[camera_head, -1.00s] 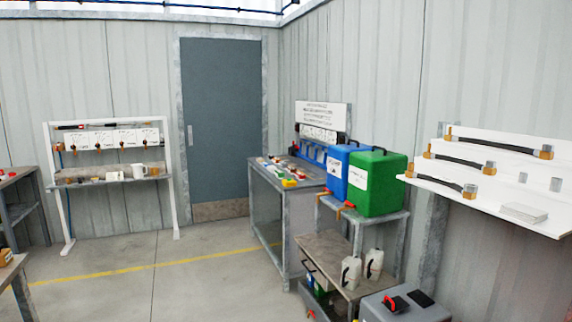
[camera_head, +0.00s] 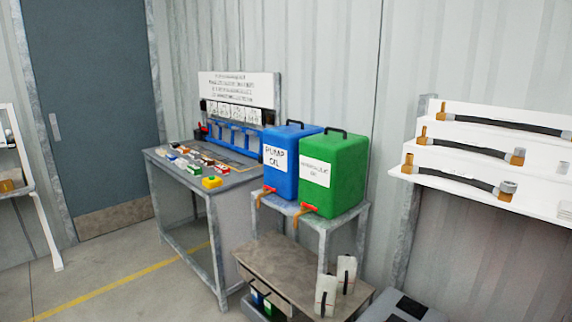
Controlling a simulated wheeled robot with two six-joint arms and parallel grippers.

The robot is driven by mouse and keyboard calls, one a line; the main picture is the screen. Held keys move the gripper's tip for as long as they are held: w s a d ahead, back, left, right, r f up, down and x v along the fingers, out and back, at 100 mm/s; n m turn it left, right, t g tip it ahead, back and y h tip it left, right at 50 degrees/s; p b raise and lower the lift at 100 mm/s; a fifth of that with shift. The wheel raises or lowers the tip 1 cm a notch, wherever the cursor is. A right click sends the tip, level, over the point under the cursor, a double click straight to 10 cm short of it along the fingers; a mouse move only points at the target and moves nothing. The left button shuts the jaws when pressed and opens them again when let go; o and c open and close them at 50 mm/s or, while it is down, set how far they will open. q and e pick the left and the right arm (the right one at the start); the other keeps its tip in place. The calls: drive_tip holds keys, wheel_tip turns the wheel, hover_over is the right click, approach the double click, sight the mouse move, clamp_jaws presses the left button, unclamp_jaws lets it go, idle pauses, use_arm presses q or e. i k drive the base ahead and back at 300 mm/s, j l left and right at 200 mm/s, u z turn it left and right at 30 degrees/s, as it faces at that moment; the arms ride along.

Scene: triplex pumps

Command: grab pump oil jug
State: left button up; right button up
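A blue container (camera_head: 282,176) labelled "PUMP OIL" stands on a small raised stand, with a red tap low on its front. A green container (camera_head: 343,178) with a white label and a red tap stands to its right. Two small white jugs stand on the lower shelf below: the left white jug (camera_head: 325,296) and the right white jug (camera_head: 346,274). Their labels are too small to read, so I cannot tell which is the pump oil jug. Neither of my grippers is in view.
A metal workbench (camera_head: 182,179) with small coloured parts and blue bins stands left of the containers. The lower shelf (camera_head: 268,256) is bare on its left. Hoses lie on white wall shelves (camera_head: 462,165) at right. A grey box (camera_head: 402,308) is at the bottom. Floor is clear at left.

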sight(325, 297)
drive_tip(key=i+j, duration=0.3)
drive_tip(key=j+z, duration=0.15)
drive_tip(key=z, duration=0.25)
drive_tip(key=i+j+z, duration=0.1)
drive_tip(key=z, duration=0.3)
drive_tip(key=j+z, duration=0.2)
drive_tip(key=z, duration=0.15)
